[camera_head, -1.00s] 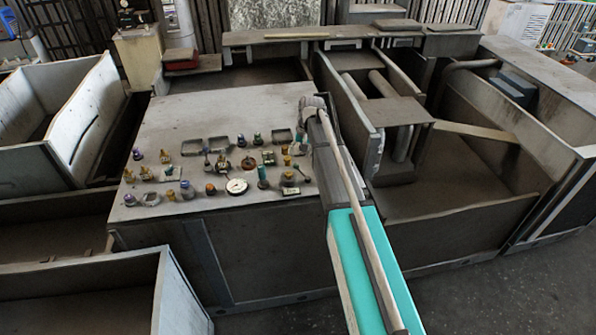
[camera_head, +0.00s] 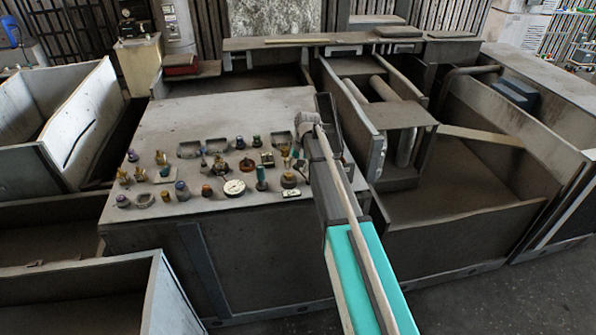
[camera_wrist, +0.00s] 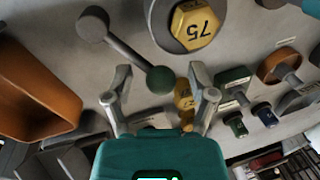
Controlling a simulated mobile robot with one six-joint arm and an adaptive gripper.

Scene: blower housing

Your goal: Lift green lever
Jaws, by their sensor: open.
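In the wrist view a lever (camera_wrist: 124,52) runs from a dark grey round end at upper left to a green ball (camera_wrist: 160,79) at lower right. The green ball lies between and just beyond the open fingertips of my gripper (camera_wrist: 161,84); no contact shows. Each finger stands apart from the ball, and the jaws hold nothing. In the head view the panel (camera_head: 215,120) carries many small controls, and I cannot tell the green lever there. My arm reaches over the panel's right side and hides part of it.
A grey dial with a yellow hexagon marked 75 (camera_wrist: 194,22) sits close above the green ball. Yellow parts (camera_wrist: 184,98) lie by the right finger. A green knob (camera_wrist: 234,76) is to the right, an orange-brown tray-like part (camera_wrist: 32,90) to the left. The panel's far half is bare.

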